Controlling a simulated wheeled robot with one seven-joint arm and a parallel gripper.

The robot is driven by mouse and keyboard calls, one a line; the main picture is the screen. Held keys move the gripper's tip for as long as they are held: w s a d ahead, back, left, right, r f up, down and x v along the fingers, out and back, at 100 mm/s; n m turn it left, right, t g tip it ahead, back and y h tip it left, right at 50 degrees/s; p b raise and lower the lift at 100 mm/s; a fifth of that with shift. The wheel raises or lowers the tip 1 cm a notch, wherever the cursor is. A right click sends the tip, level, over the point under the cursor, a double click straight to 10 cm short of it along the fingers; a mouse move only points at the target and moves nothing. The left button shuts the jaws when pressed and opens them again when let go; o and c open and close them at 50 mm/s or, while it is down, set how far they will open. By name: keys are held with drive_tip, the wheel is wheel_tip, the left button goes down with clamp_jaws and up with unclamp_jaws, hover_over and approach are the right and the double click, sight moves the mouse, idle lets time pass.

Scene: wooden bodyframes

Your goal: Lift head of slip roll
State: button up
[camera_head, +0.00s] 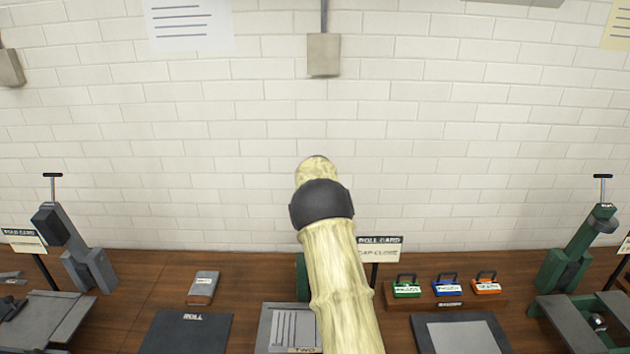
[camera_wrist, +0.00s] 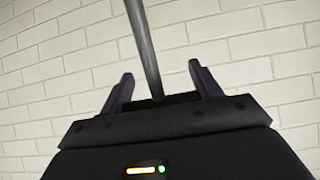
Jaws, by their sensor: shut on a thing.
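In the wrist view my gripper (camera_wrist: 162,88) has its two dark fingers apart and is shut on a dark handle. A dark rod (camera_wrist: 146,45) rises from between the fingers against the brick wall. In the head view my pale arm covers the middle of the bench and hides my gripper. Only a green sliver of a machine (camera_head: 302,277) shows beside the arm. A grey slip roll machine (camera_head: 75,245) with a T-handle stands at the left, and a green one (camera_head: 580,248) stands at the right. The head of the middle machine is hidden.
The wooden bench (camera_head: 135,275) holds a dark mat marked ROLL (camera_head: 185,335), a grey block (camera_head: 202,287) and a tray of green, blue and orange tagged pieces (camera_head: 447,302). A card sign (camera_head: 380,250) stands right of my arm. The brick wall is behind.

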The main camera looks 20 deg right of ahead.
drive_tip(key=shift+s+f, duration=0.1)
drive_tip(key=shift+f, duration=0.5)
drive_tip(key=o, duration=1.4)
drive_tip(key=b+v, duration=0.3)
drive_tip(key=v, duration=0.5)
drive_tip(key=b+v, duration=0.4)
drive_tip(key=v, duration=0.5)
drive_tip(key=shift+a+r, duration=0.1)
drive_tip(key=shift+r, duration=0.2)
